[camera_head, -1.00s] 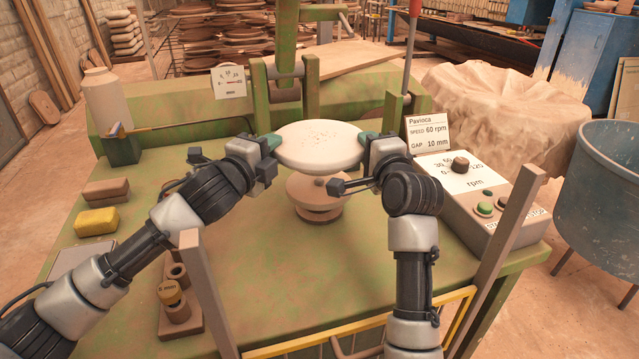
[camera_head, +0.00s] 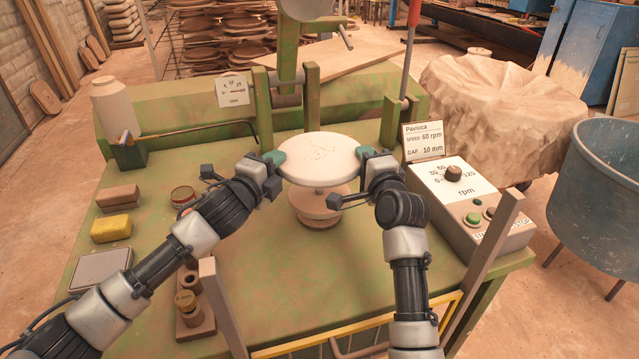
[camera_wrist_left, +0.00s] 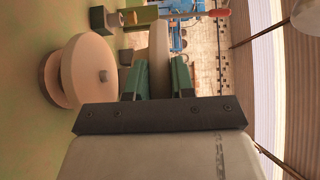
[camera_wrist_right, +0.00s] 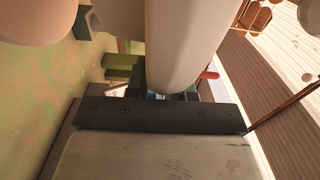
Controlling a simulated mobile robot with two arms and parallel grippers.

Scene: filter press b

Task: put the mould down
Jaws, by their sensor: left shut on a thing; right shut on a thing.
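The mould (camera_head: 321,160) is a pale round disc, held roughly level between my two grippers in the head view. My left gripper (camera_head: 274,158) is shut on its left rim, and my right gripper (camera_head: 365,154) is shut on its right rim. The wheel head (camera_head: 320,204) stands below the mould, and the mould hides most of its top. In the left wrist view the wheel head (camera_wrist_left: 88,72) shows a small centre pin and is apart from the mould (camera_wrist_left: 159,45) in the jaws. In the right wrist view the mould (camera_wrist_right: 185,45) fills the upper middle.
A control box (camera_head: 465,205) stands right of the wheel. At left are a yellow sponge (camera_head: 111,229), a brown block (camera_head: 118,198), a round tin (camera_head: 183,195) and a bottle (camera_head: 115,108). The green press arm (camera_head: 289,50) rises behind. Bare tabletop (camera_head: 270,270) lies in front.

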